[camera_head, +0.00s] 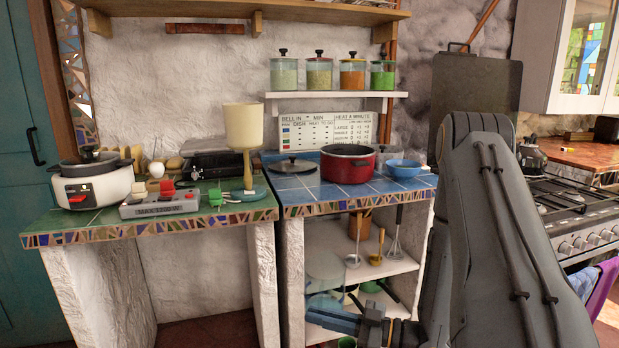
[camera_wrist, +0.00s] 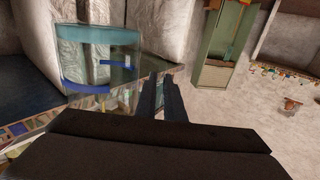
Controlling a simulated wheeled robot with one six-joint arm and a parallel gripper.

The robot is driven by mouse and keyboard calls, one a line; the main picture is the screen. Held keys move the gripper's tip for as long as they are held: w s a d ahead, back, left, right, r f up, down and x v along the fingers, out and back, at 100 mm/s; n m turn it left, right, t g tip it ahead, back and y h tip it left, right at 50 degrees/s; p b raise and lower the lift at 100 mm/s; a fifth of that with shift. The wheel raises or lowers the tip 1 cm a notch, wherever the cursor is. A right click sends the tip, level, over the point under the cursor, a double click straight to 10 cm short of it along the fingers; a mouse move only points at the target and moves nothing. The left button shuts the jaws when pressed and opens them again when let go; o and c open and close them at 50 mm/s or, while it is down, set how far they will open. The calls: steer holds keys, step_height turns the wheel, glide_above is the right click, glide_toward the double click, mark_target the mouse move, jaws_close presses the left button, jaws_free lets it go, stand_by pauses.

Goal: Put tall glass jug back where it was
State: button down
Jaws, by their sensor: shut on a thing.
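The tall glass jug (camera_wrist: 100,45) is see-through and pale teal, with a blue band, and shows in the upper left of the wrist view beside my fingers. In the head view its clear body (camera_head: 325,267) shows faintly at the bottom middle, in front of the shelves under the blue-tiled counter. My gripper (camera_head: 335,319) is low in front of those shelves, shut on the jug. Its fingers (camera_wrist: 167,100) also show in the wrist view. The exact contact is hard to make out through the glass, as is the jug's tilt.
The blue-tiled counter (camera_head: 300,196) holds a red pot (camera_head: 347,164), a lid (camera_head: 293,164) and a blue bowl (camera_head: 404,168). The green counter (camera_head: 120,222) holds a rice cooker (camera_head: 92,186) and a lamp (camera_head: 243,130). A hob (camera_head: 570,205) stands right.

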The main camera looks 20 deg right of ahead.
step_height(320, 180, up, 8)
steer(key=s+p, duration=0.2)
steer(key=p, duration=0.5)
steer(key=w+r+m+t+h, duration=0.3)
steer(key=w+r, duration=0.7)
steer(key=r, duration=0.4)
steer(key=w+a+r+m+t+h, duration=0.1)
steer(key=w+r+m+t+h, duration=0.3)
steer(key=w+r+h, duration=0.3)
steer(key=w+r+m, duration=0.1)
steer(key=w+r, duration=0.3)
steer(key=r, duration=0.3)
steer(key=shift+a+b, duration=0.2)
steer(key=shift+b, duration=0.2)
steer(key=shift+f, duration=0.1)
